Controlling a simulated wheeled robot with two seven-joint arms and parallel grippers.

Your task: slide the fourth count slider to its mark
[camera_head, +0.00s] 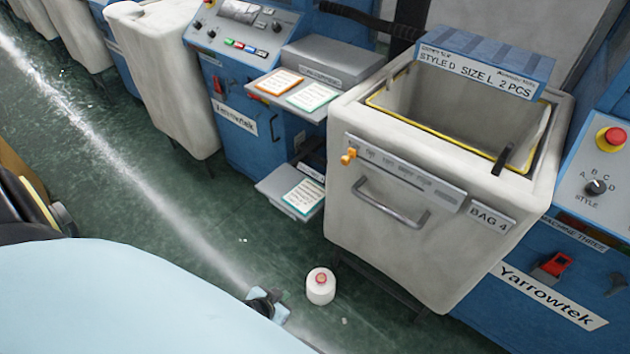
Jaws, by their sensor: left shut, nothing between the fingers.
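The count slider is an orange knob (348,156) at the left end of a grey slotted rail (405,172). The rail is on the front of the off-white bin, above its handle. The marks along the rail are too small to read. A label reading BAG 4 (487,217) is at the rail's right. My left gripper (268,304) is low in the picture, well below and left of the knob and apart from it. It is shut and empty, and partly hidden behind my pale blue arm. My right gripper is not in view.
The off-white bin (400,235) has a grey bar handle (390,205) below the rail. Blue machines stand on both sides, with card shelves (290,190) at the bin's left.

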